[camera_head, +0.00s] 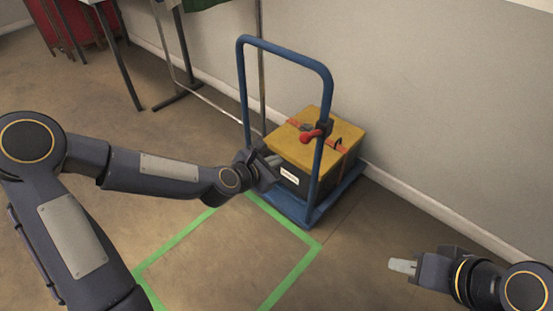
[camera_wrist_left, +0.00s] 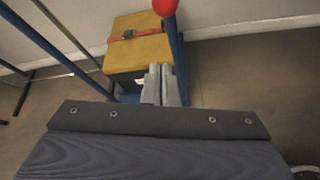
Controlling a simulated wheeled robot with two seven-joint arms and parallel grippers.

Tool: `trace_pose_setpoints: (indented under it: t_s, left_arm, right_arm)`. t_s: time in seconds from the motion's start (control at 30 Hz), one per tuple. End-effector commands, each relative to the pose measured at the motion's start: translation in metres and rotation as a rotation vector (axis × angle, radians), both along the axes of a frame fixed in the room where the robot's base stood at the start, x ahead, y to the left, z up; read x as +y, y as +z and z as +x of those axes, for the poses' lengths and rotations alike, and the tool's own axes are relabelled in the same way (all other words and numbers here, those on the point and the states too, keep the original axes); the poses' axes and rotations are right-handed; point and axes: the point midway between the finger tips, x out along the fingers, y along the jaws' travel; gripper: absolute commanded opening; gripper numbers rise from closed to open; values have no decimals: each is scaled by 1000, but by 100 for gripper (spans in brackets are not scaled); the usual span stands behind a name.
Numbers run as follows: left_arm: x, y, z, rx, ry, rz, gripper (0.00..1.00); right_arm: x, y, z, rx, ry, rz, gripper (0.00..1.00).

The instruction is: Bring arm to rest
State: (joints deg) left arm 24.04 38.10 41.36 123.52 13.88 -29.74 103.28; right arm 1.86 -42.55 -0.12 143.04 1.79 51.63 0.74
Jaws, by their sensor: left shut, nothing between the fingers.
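My left gripper (camera_head: 272,161) is shut and empty, beside the blue handle frame of the cart (camera_head: 241,90). In the left wrist view its fingers (camera_wrist_left: 164,84) are together, in front of a black box with a yellow lid (camera_wrist_left: 140,47). That box (camera_head: 308,140) stands on the cart with an orange strap across it. My right gripper (camera_head: 402,267) is at the lower right above the floor; its fingers look close together, but whether they are shut is unclear.
A red knob (camera_head: 312,134) is on the cart's right upright. A green tape outline (camera_head: 183,232) marks bare floor in front of the cart. The wall (camera_head: 430,90) is behind it. Table legs (camera_head: 118,60) and a red container (camera_head: 62,25) stand at the upper left.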

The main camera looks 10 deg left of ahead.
Motion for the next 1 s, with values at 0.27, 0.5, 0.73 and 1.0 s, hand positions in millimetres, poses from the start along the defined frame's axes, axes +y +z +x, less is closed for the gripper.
trace_pose_setpoints:
  t_s: [0.27, 0.5, 0.73, 1.0]
  left_arm:
    - [0, 0, 0, 0, 0, 0, 0]
    - [5, 7, -8, -39, -70, 109, 0]
    - [42, 37, -62, -195, -441, 663, 0]
    - [106, 69, -161, -332, -912, 1226, 0]
  right_arm:
    - [0, 0, 0, 0, 0, 0, 32]
    - [0, 0, 0, 0, 0, 0, 32]
    - [0, 0, 0, 0, 0, 0, 32]
    - [0, 0, 0, 0, 0, 0, 32]
